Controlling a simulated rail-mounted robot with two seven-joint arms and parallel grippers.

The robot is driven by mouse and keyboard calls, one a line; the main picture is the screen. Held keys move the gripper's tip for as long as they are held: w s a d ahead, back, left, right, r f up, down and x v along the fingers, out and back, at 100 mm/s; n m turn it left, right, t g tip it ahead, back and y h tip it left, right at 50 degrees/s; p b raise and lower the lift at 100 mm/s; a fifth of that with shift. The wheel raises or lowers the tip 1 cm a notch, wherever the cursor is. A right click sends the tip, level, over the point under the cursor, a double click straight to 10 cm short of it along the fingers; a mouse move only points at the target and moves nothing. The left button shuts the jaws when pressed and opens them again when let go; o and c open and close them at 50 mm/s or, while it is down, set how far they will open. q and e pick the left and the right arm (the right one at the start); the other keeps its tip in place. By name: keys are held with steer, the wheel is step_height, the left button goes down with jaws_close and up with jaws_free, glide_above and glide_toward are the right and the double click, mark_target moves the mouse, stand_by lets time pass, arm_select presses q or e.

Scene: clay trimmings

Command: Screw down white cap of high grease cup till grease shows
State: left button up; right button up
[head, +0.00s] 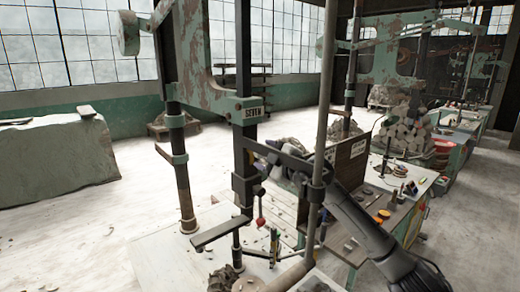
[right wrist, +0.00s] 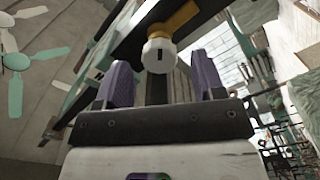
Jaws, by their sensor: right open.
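In the right wrist view, a white cap (right wrist: 159,55) with a dark mark sits on a brass-coloured grease cup (right wrist: 178,20), fixed to a dark bar. My right gripper (right wrist: 163,70) is open, and its two purple fingers show to the left and right of the cap with a gap on each side. They do not touch it; I cannot tell how deep the cap sits between them. In the head view my right gripper (head: 274,156) is at the dark bracket on the machine's column, partly behind a post. The cap cannot be made out there. My left gripper is not in view.
A thick upright post (head: 322,130) stands in front of my right arm. The green machine frame (head: 205,85) and its columns stand close by on the left. A bench (head: 385,205) with tools stands to the right.

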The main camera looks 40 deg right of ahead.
mark_target(262, 153)
steer(key=shift+w, duration=1.4)
steer(key=shift+w+p, duration=0.15)
steer(key=shift+p, duration=0.15)
steer(key=shift+c, duration=0.4)
steer(key=c, duration=0.8)
steer(key=shift+c, duration=0.2)
steer(key=shift+m, duration=0.3)
